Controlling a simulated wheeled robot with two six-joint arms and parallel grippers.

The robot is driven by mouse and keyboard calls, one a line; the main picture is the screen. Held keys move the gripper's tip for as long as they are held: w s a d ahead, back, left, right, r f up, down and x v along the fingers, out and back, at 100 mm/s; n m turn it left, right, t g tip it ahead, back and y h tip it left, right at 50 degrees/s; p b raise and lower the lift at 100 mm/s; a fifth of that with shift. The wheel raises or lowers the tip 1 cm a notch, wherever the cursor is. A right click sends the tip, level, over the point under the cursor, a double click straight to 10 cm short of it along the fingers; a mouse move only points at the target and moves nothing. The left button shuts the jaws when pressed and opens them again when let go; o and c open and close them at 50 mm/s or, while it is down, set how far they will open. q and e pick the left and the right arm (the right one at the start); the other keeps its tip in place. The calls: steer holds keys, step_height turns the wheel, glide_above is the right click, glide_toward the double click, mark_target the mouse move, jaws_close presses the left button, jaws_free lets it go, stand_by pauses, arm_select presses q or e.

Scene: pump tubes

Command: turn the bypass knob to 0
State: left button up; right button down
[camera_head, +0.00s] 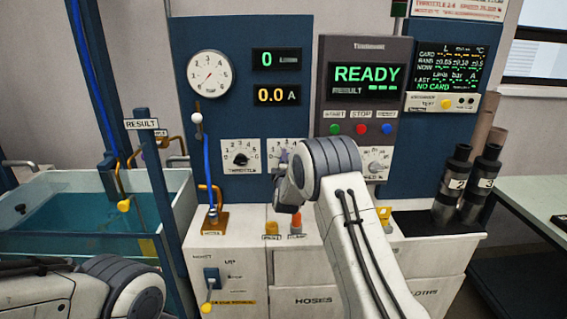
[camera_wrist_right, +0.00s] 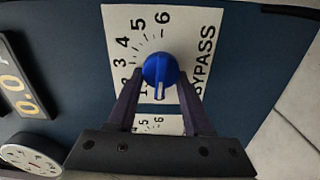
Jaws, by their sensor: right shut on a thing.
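The blue bypass knob (camera_wrist_right: 160,69) sits on a white dial plate (camera_wrist_right: 120,18) marked BYPASS in the right wrist view. My right gripper (camera_wrist_right: 158,82) is shut on it, one finger on each side. The knob's white pointer mark faces down in this view, roughly opposite the 6. Numerals up to 6 show around the dial; the 0 is not visible and the area near the lower finger ends is partly hidden. My left gripper is out of view.
The throttle dial (camera_head: 240,157) is left of my right arm, and another dial (camera_head: 376,163) is right of it. A gauge (camera_head: 209,74) and a READY screen (camera_head: 366,78) are above. A water tank (camera_head: 60,185) stands left; black tubes (camera_head: 452,185) stand right.

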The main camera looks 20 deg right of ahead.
steer(key=shift+n, duration=0.5)
steer(key=shift+f, duration=0.1)
steer(key=shift+c, duration=1.6)
jaws_free()
steer(key=shift+s, duration=0.1)
steer(key=b+v, duration=0.2)
steer(key=v, duration=0.8)
steer(key=shift+s+a, duration=0.1)
steer(key=shift+s, duration=0.05)
